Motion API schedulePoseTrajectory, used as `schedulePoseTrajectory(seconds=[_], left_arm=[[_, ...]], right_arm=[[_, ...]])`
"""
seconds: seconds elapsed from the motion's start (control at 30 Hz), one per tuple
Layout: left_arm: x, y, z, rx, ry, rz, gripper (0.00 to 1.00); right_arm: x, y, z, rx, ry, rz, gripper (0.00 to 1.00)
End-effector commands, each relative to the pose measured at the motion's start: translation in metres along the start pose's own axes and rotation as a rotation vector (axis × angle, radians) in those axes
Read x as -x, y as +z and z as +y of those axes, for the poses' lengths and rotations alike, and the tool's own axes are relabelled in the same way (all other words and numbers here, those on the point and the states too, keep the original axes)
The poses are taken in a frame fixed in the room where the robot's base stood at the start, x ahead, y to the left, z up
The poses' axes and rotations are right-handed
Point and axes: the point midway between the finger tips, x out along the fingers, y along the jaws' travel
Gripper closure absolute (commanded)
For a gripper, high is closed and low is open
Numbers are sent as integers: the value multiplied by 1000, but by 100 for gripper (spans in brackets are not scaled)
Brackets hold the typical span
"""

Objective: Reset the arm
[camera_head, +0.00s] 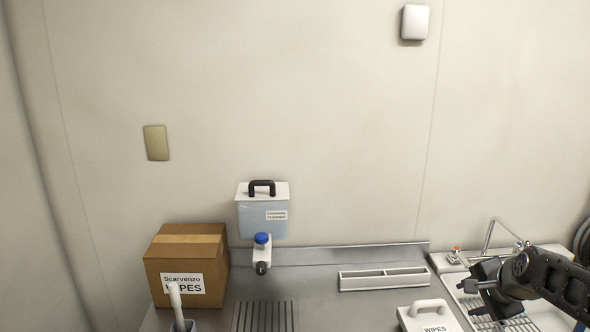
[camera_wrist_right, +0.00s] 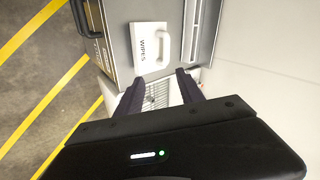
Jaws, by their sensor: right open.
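My right gripper (camera_head: 487,297) is at the lower right of the head view, over the sink area. Its arm comes in from the right edge. In the right wrist view its two dark fingers (camera_wrist_right: 161,97) stand apart with nothing between them. Beyond them lies a white ribbed drainer surface. My left gripper does not show in either view.
A white wipes box (camera_head: 428,318) with a handle stands left of the gripper; it also shows in the wrist view (camera_wrist_right: 149,47). A tap (camera_head: 490,240) rises behind the sink (camera_head: 545,318).

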Motion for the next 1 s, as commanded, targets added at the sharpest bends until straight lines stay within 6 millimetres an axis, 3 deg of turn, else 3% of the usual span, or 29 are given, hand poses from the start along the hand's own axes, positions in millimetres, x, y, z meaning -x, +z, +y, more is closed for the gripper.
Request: schedulePoseTrajectory(seconds=[0.13, 0.27, 0.37, 0.47, 0.6, 0.7, 0.83, 1.0], left_arm=[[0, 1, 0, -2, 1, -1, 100], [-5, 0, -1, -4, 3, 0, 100], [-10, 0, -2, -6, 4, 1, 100], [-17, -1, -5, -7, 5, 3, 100], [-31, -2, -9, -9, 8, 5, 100], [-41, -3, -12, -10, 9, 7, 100], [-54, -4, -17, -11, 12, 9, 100], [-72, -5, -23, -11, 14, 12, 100]], right_arm=[[-20, 15, -1, 163, -45, 13, 55], [-58, 48, 14, 322, -59, -1, 55], [-89, 78, 32, 437, -60, -24, 55], [-126, 120, 62, 563, -53, -66, 55], [-178, 198, 129, 753, -35, -160, 55], [-202, 255, 185, 868, -20, -242, 55], [-218, 327, 265, 983, 5, -368, 55], [-212, 408, 368, 1046, 62, -561, 55]])
